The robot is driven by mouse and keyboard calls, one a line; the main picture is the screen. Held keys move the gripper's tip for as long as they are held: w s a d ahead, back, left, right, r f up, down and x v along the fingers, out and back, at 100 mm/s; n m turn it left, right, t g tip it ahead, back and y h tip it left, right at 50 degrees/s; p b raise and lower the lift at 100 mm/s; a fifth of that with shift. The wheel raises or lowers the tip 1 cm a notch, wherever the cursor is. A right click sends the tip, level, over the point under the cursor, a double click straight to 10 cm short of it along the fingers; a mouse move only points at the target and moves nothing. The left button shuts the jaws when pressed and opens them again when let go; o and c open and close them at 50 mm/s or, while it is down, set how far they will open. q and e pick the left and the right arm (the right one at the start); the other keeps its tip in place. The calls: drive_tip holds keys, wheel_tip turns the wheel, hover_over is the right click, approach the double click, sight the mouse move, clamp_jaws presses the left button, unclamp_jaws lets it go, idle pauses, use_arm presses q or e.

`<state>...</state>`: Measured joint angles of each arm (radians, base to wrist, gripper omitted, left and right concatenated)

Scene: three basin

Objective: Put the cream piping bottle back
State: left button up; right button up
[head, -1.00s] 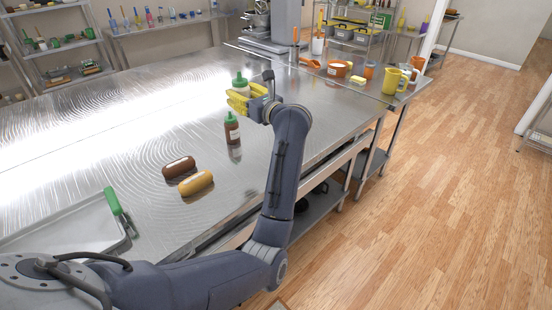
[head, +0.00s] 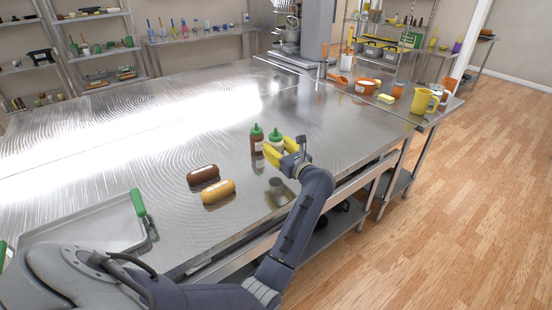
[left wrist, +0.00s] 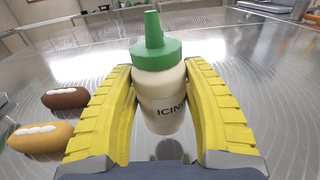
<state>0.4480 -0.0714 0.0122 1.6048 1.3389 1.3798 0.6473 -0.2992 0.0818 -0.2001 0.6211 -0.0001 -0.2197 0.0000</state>
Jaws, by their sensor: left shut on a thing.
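The cream piping bottle (head: 276,145) has a green cap and a pale body. In the left wrist view the bottle (left wrist: 163,105) reads "ICING" and stands about upright between the yellow fingers. My left gripper (head: 279,151) is shut on it; its two fingers also show in the left wrist view (left wrist: 160,78). Its reflection lies below it, apart from it, so it seems held a little above the table. A brown bottle with a green cap (head: 257,141) stands just left of it in the head view. My right gripper is not in view.
A chocolate eclair (head: 203,174) and a tan eclair (head: 218,192) lie on the steel table (head: 130,150). A tray (head: 85,228) with a green-handled tool (head: 139,203) is at the near left. Orange pots (head: 366,86) and a yellow jug (head: 423,101) stand at the far right.

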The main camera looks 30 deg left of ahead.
use_arm(q)
drive_tip(key=shift+f, duration=2.5)
drive_tip(key=o, duration=1.5)
drive_tip(key=shift+f, duration=0.1)
drive_tip(key=shift+c, duration=0.2)
drive_tip(key=shift+s+d, duration=0.1)
drive_tip(key=shift+v, duration=3.6)
